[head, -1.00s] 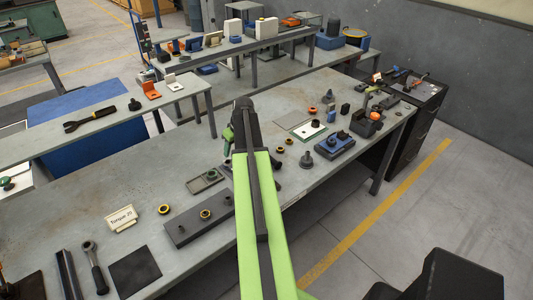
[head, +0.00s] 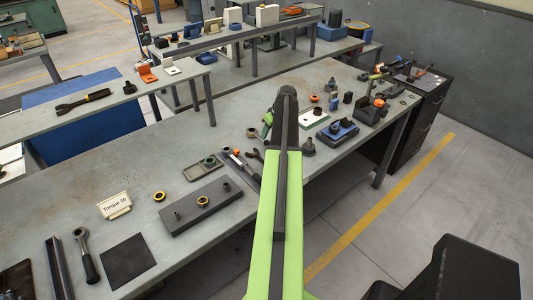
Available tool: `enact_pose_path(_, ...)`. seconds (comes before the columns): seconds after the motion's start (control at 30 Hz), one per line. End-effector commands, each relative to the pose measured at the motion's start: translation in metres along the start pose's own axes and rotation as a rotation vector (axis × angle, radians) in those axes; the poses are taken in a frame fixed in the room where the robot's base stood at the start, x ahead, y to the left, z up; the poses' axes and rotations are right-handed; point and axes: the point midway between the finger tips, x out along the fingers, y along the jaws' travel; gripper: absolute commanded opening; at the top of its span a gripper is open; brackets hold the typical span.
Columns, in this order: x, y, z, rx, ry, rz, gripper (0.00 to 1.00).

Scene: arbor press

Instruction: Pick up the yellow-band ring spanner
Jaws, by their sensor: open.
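I cannot make out a yellow band on any spanner. Dark hand tools lie mid-bench, just left of my arm. One is a long dark tool (head: 241,166) with a small orange part at its upper end; beside it is a dark tool (head: 256,154) with a forked end, partly hidden by my arm. A dark ratchet-like tool with a round head (head: 85,256) lies at the front left. My gripper (head: 267,124) shows only in part, green and dark, at the far end of my arm above the bench. It is open and holds nothing I can see; its fingertips are mostly hidden.
A grey block with pegs and a brass ring (head: 208,205), a small tray (head: 203,168) and the "Torque 20" sign (head: 114,205) stand left of my arm. A blue fixture (head: 335,134) and press parts stand at right.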

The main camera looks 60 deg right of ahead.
Motion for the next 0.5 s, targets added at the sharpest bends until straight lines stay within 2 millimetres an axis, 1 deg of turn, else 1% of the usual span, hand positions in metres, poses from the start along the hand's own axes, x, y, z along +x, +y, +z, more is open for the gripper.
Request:
enact_pose_path(0.03,0.021,0.001,0.003,-0.001,0.000,0.000,0.50)
enact_pose_path(0.1,0.029,0.000,0.002,-0.001,0.000,0.000,0.50)
enact_pose_path(0.27,0.028,0.000,0.000,0.000,0.000,0.000,0.50)
enact_pose_path(0.33,0.031,0.000,0.001,0.000,0.000,0.000,0.50)
enact_pose_path(0.43,0.043,0.001,0.005,0.000,0.000,0.000,0.50)
enact_pose_path(0.5,0.055,0.002,0.009,0.001,0.000,0.000,0.50)
